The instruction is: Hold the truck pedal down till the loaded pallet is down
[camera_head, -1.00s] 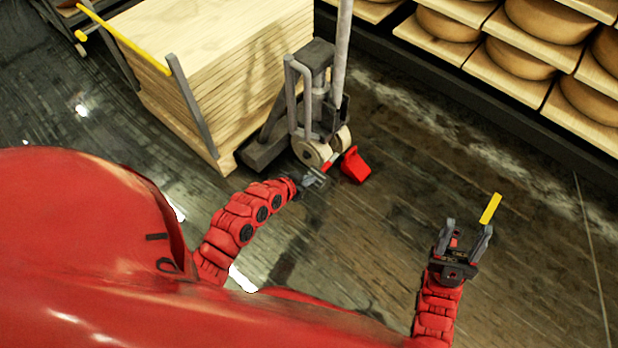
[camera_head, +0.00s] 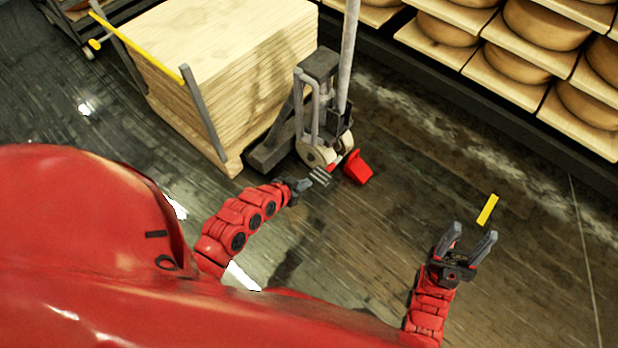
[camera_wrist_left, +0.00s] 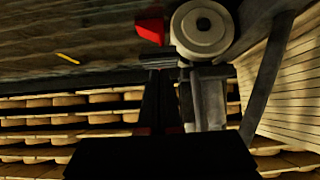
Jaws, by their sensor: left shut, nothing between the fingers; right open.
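The red pedal (camera_head: 357,168) sticks out low at the near end of the pallet truck (camera_head: 319,66), beside its pale wheels. My left gripper (camera_head: 320,177) is shut and empty, just left of the pedal and in front of the wheels. In the left wrist view, the shut fingers (camera_wrist_left: 160,70) are close to the pedal (camera_wrist_left: 152,30) and the wheel (camera_wrist_left: 205,45); whether they touch the pedal I cannot tell. The loaded pallet (camera_head: 230,50), a stack of pale boards, stands behind the truck; its gap to the floor is unclear. My right gripper (camera_head: 471,241) is open and empty.
Shelves of cheese wheels (camera_head: 545,22) run along the back right. A yellow strip (camera_head: 487,210) lies on the floor beyond my right gripper. A rack with a yellow-topped rail (camera_head: 140,48) stands at the left of the stack. The dark floor at right is mostly clear.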

